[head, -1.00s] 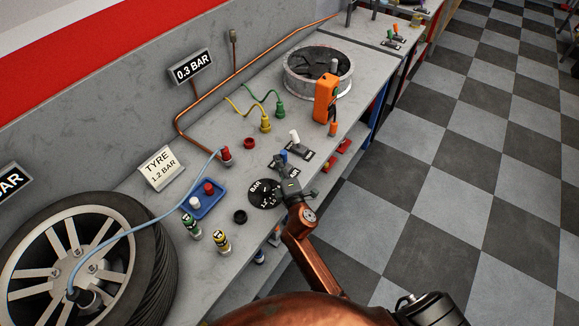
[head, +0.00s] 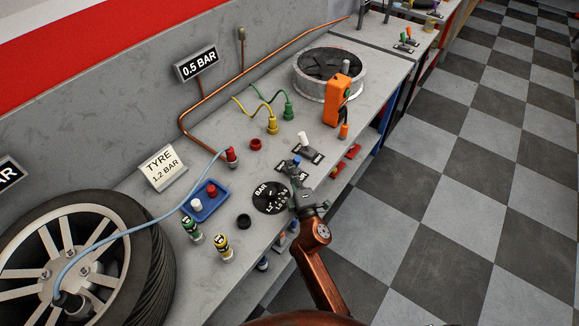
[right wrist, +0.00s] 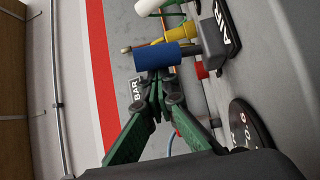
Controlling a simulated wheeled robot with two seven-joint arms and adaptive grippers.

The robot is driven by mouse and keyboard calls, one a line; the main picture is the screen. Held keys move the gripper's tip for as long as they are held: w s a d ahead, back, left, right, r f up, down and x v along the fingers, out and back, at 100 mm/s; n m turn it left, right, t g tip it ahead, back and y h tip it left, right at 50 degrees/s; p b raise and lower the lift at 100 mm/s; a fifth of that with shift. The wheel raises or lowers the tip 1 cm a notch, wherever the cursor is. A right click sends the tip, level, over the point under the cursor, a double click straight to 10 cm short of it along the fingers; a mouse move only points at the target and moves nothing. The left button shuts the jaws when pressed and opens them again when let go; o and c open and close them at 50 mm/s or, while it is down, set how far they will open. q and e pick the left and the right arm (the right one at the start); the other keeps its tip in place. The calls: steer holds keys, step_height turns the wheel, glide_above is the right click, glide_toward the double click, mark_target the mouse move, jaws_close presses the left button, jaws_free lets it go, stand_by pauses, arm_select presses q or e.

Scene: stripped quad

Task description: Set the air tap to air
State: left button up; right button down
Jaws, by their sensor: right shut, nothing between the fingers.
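The air tap has a blue handle (head: 297,160) on a dark labelled plate at the bench's front edge. In the right wrist view the blue handle (right wrist: 158,57) lies just beyond my fingertips, with the AIR label (right wrist: 230,38) beside it. My right gripper (head: 298,186) is shut and empty, close in front of the tap and beside the round BAR dial (head: 270,197). In the right wrist view its green fingers (right wrist: 157,92) come together below the handle; I cannot tell whether they touch it. The gripper partly hides the plate in the head view. My left gripper is out of view.
A white-handled tap (head: 304,138) stands just behind the blue one. The orange device (head: 338,100) and metal ring (head: 328,76) are further back. The wall gauge (head: 197,66) reads 0.5 BAR. A tyre (head: 85,262) stands at left. The floor at right is clear.

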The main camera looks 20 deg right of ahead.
steer(key=shift+s+a+f, duration=0.1)
steer(key=shift+s+f, duration=0.05)
steer(key=shift+s, duration=1.75)
steer(key=shift+s+f, duration=0.15)
steer(key=shift+s, duration=1.75)
